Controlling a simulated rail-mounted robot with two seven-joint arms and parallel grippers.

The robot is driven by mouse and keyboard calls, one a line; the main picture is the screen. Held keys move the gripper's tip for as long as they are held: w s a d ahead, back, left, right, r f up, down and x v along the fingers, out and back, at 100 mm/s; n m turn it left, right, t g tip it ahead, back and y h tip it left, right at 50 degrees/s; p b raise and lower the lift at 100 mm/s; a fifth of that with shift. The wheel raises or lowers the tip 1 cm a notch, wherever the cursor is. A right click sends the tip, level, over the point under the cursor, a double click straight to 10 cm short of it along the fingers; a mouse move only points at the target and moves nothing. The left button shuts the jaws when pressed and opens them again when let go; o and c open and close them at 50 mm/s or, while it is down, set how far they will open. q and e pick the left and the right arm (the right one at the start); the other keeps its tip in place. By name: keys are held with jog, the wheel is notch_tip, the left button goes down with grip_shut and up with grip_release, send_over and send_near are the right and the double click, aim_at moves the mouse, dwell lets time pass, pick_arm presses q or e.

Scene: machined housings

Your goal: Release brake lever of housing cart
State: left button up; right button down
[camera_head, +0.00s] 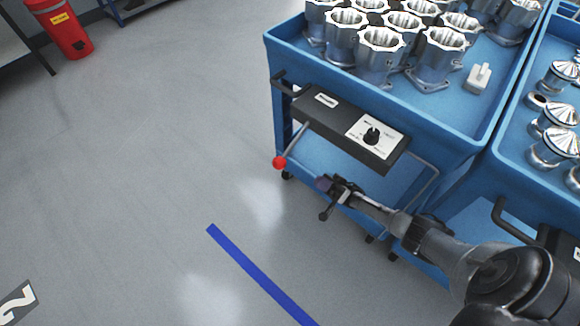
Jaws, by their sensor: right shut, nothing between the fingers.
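The blue housing cart (278,75) stands at the upper middle right, with several silver machined housings (378,60) on its top tray. A dark control box (335,122) is fixed to its near end. The brake lever is a thin grey rod that slants down left from under the box and ends in a red ball knob (280,163). My right gripper (324,198) is shut and empty. It is to the right of the red knob and a little lower in the picture, apart from it. My left gripper does not show.
A second blue cart (515,185) with silver parts stands close on the right. The cart has a dark push handle (284,82) beside the box. A red bin (70,35) stands at the upper left. The floor to the left is clear, with a blue stripe (255,270).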

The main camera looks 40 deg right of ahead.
aim_at(293, 144)
jog(key=shift+r, duration=0.15)
jog(key=x, duration=1.3)
jog(key=shift+w+a+r, duration=0.2)
jog(key=shift+w+a, duration=0.05)
jog(key=shift+w, duration=0.05)
jog(key=shift+a+r, duration=0.1)
